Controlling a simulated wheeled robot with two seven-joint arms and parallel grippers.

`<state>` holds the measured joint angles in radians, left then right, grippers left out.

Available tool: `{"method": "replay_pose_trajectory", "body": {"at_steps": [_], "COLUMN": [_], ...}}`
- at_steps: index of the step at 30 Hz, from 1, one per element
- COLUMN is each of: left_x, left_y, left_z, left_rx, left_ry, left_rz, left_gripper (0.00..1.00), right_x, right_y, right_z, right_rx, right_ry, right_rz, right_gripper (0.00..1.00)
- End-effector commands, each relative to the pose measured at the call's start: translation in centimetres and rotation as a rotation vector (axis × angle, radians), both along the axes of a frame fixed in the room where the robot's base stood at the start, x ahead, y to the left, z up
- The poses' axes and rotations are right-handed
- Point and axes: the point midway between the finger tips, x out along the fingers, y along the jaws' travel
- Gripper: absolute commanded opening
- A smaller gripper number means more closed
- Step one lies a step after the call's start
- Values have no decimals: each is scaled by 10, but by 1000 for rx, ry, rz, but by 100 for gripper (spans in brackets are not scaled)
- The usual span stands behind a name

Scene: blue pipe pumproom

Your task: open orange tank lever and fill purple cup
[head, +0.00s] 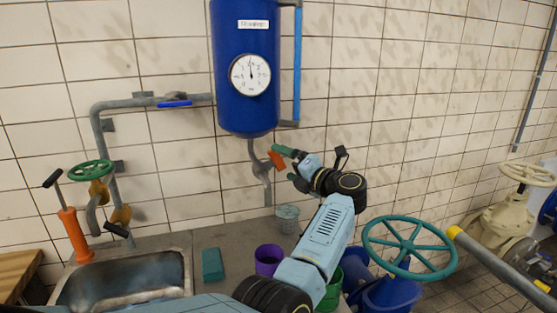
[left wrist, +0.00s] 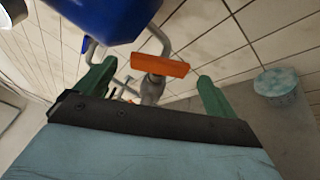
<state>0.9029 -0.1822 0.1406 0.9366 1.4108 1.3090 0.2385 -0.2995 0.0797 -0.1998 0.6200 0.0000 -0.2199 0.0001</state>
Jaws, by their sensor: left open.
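The orange lever (head: 276,160) sits on the pipe under the blue tank (head: 242,100). My left gripper (head: 282,165) is open at the lever, with its green fingers on either side. In the left wrist view, the orange lever (left wrist: 160,66) lies crosswise between the two spread fingers of the gripper (left wrist: 156,72), apparently untouched. The purple cup (head: 268,260) stands on the counter, partly hidden behind my left arm. I cannot see inside it well. My right gripper is not in view.
A sink (head: 125,280) and an orange hand pump (head: 75,236) are at left. A teal block (head: 212,264) and a pale teal container (head: 288,214) are on the counter. A green bucket (head: 331,290) and a teal handwheel (head: 409,246) are right of my arm.

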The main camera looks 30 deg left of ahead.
Motion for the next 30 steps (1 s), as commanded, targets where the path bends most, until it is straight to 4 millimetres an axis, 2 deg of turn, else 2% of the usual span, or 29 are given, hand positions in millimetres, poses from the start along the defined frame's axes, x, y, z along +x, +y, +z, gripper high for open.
{"method": "replay_pose_trajectory", "body": {"at_steps": [6, 16, 26, 30], "left_x": [4, 5, 5, 5], "left_y": [16, 18, 18, 18], "left_z": [0, 0, 0, 1], "left_rx": [1, 0, 0, -6], "left_ry": [0, 0, 0, 5], "left_rz": [-5, -7, -7, -10], "left_gripper": [95, 93, 50, 50], "right_x": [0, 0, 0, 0], "right_y": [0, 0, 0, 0], "right_z": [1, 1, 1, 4], "right_rx": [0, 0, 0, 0], "right_ry": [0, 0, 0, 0], "right_rz": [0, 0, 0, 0], "right_gripper": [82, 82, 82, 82]}}
